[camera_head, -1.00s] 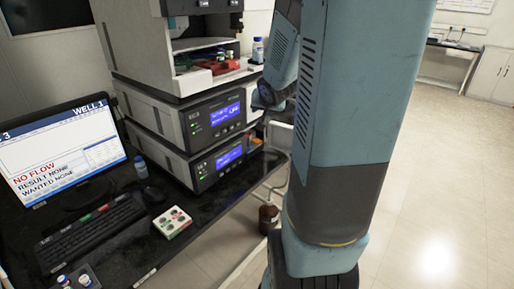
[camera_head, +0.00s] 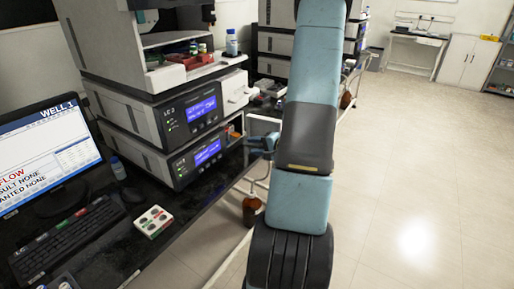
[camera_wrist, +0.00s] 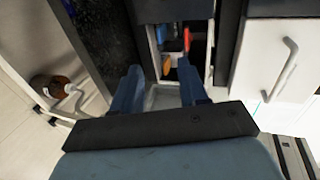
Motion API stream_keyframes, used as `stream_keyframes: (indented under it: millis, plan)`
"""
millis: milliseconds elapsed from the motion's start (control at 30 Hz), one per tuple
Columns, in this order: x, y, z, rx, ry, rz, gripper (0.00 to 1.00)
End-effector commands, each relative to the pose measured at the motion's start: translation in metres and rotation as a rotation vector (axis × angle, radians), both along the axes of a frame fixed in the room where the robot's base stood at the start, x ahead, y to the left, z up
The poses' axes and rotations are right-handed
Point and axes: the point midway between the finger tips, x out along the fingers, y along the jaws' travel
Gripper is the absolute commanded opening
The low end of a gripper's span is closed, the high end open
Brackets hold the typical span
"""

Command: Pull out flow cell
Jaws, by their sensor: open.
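My gripper (camera_wrist: 160,75) is open in the wrist view. Its two blue fingers point at a small open bay (camera_wrist: 208,55) in the side of an instrument. Inside the bay I see an orange part (camera_wrist: 168,66), a red part (camera_wrist: 186,40) and something blue. I cannot tell which of these is the flow cell. In the head view the gripper (camera_head: 258,146) is a small blue shape beside the right side of the lower instrument module (camera_head: 180,160), where a bit of orange shows. The gap between fingers and bay is hard to judge.
A monitor (camera_head: 45,150) reading WELL 1, a keyboard (camera_head: 68,235) and a white block with colored spots (camera_head: 153,221) are on the black bench. A brown bottle (camera_head: 251,208) stands low beside the bench; it also shows in the wrist view (camera_wrist: 50,88). The floor at right is clear.

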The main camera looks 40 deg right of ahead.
Motion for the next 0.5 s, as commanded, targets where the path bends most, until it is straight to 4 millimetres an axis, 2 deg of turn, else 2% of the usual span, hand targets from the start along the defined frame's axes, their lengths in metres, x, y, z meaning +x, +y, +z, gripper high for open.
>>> stream_keyframes:
  millis: [133,500]
  plan:
    - [-0.0047,-0.0002,-0.0043,0.052,-0.008,0.0,0.43]
    - [-0.0038,0.0001,-0.0042,0.054,-0.01,0.0,0.43]
